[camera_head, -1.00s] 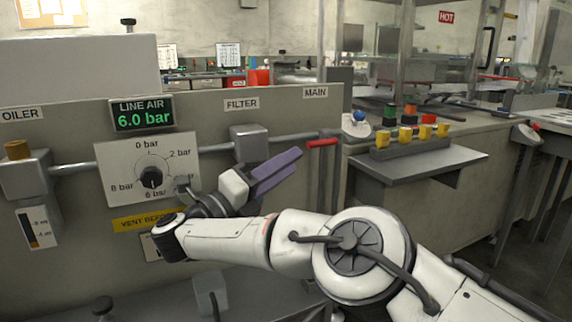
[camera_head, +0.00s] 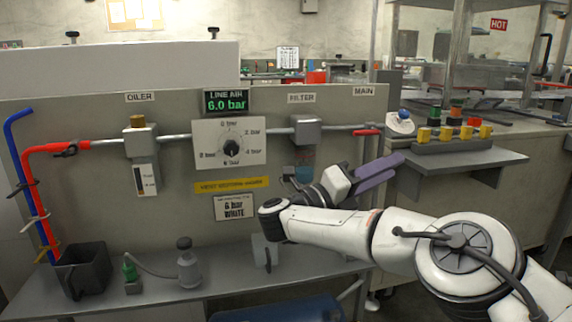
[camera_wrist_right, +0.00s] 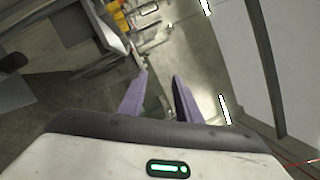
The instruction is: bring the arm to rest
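My right gripper (camera_head: 380,172) is in front of the lower right part of the grey panel, below the red-handled main valve. Its purple fingers point up and to the right in the head view. In the right wrist view the two fingers (camera_wrist_right: 162,98) stand apart with nothing between them, over the floor. My right arm (camera_head: 335,228) comes in from the lower right and crosses in front of the bench. My left gripper does not show in either view.
The panel (camera_head: 300,205) carries a pressure dial (camera_head: 231,149), a line air display (camera_head: 226,101) reading 6.0 bar, and a red valve handle (camera_head: 366,132). A bench (camera_head: 215,292) below holds a black bin (camera_head: 83,272). A shelf (camera_head: 470,158) with yellow blocks stands right.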

